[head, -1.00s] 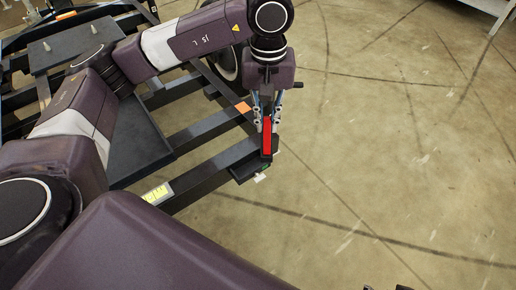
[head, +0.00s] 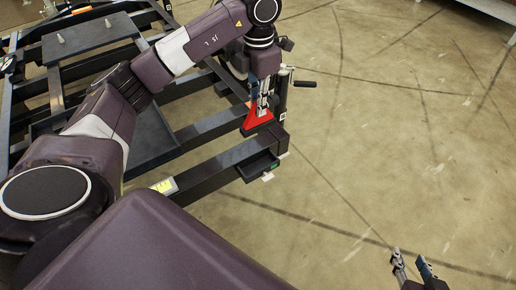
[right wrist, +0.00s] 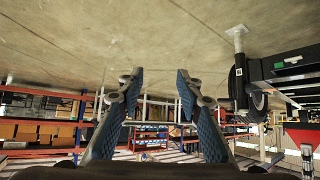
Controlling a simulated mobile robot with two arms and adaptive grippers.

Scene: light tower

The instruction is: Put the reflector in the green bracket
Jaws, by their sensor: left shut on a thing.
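My left gripper (head: 263,101) is shut on the red reflector (head: 255,122), a triangular piece with its broad edge downward. It is held above the frame, apart from and beyond the bracket in the head view. The bracket (head: 257,169) is a dark, shallow holder with a small green mark, at the end of a black frame bar. A green strip (right wrist: 287,62) also shows on the dark structure in the right wrist view. My right gripper (head: 412,268) is open and empty at the lower right, away from the frame. Its spread fingers (right wrist: 159,85) fill the middle of the right wrist view.
The black frame of the light tower (head: 205,183) runs across the left, with a flat plate (head: 95,35) on it. A crank handle (head: 304,84) sticks out beside my left gripper. The concrete floor (head: 400,130) to the right is clear. Shelving (right wrist: 40,125) stands in the background.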

